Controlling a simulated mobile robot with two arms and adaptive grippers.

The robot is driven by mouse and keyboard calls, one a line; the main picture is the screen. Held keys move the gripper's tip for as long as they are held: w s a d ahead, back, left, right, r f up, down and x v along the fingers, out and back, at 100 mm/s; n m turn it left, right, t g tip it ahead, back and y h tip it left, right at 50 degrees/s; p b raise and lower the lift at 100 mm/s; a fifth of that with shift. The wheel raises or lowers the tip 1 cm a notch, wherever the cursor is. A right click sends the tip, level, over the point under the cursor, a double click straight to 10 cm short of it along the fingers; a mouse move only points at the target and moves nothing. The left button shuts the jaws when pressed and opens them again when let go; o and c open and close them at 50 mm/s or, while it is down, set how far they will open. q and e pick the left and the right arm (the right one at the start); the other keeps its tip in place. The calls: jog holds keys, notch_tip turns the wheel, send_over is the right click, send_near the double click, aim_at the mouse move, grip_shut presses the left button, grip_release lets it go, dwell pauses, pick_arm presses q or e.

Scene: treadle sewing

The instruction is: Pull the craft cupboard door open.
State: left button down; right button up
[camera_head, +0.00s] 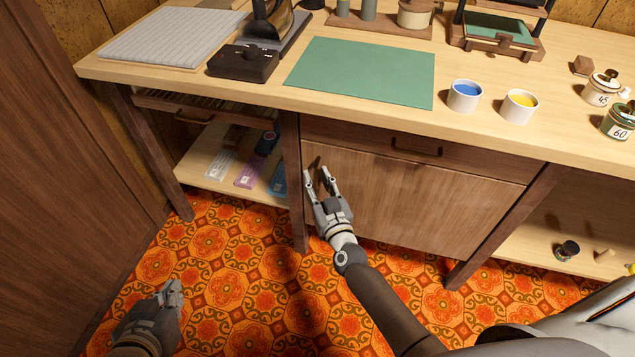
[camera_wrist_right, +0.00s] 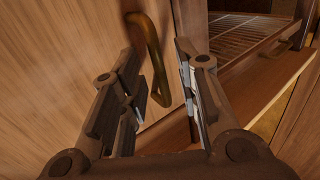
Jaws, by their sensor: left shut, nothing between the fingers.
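The craft cupboard door (camera_head: 410,205) is a plain wooden panel under the worktop and looks closed. In the right wrist view the door (camera_wrist_right: 70,70) fills the left side, with a curved brass handle (camera_wrist_right: 157,62) standing out from it. My right gripper (camera_head: 320,176) is at the door's upper left. In its wrist view the fingers are apart, with the handle in the gap between them, nearer the left finger; I cannot tell whether they touch. In the head view the gripper mostly hides the handle. My left gripper (camera_head: 173,287) is shut and empty, low over the floor.
A drawer (camera_head: 460,160) with a dark handle sits above the door. An open shelf (camera_head: 205,165) with small packets is at the left. The worktop (camera_head: 390,115) holds a green mat, paint cups and jars. The patterned floor (camera_head: 270,300) before the cupboard is clear except for my arms.

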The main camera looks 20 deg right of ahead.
jog(key=shift+w, duration=0.1)
jog(key=shift+c, duration=0.5)
grip_shut()
